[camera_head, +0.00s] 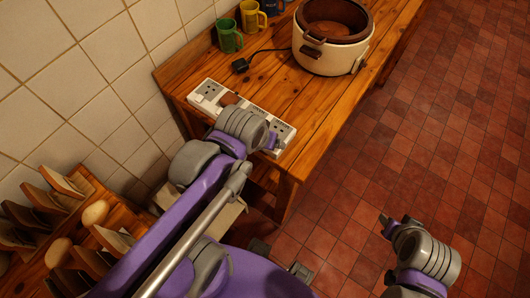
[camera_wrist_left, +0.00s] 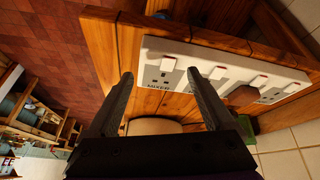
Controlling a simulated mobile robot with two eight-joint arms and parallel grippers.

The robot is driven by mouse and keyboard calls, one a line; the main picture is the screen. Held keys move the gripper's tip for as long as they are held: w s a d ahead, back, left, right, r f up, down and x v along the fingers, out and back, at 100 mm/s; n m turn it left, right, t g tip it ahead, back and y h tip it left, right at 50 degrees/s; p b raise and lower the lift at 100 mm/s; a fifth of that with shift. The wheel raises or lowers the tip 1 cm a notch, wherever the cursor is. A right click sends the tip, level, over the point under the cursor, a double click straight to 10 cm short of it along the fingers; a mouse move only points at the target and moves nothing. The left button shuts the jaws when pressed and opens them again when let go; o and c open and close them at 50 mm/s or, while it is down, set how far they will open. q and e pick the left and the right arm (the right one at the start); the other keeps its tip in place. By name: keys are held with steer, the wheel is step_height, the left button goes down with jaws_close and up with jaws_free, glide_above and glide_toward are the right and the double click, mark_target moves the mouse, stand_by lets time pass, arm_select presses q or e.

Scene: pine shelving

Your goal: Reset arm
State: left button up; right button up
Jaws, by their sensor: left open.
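My left gripper (camera_head: 276,141) is over the near right end of a white socket strip (camera_head: 206,93) on the wooden table. In the left wrist view its two dark fingers (camera_wrist_left: 163,88) are spread apart with nothing between them. The strip (camera_wrist_left: 225,68) fills the space beyond the fingers there, with a socket marked "MIXER" in front; whether the fingers touch it I cannot tell. My right gripper (camera_head: 386,222) is at the lower right, above the tiled floor, away from the table. Its fingers are too small and foreshortened to judge.
A brown plug (camera_head: 230,98) sits on the strip. A cream rice cooker (camera_head: 332,58) stands farther back; its black plug (camera_head: 240,65) lies loose on the table. Green (camera_head: 229,36) and yellow (camera_head: 252,17) mugs stand by the wall. A wooden rack (camera_head: 95,212) is at left. Red floor at right is clear.

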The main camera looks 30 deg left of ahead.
arm_select(q)
steer(key=shift+s+d+f+m, duration=0.3)
steer(key=shift+s+f+m, duration=0.3)
steer(key=shift+f, duration=0.05)
steer(key=shift+s+d+f+m, duration=0.25)
steer(key=shift+s+f+m, duration=0.35)
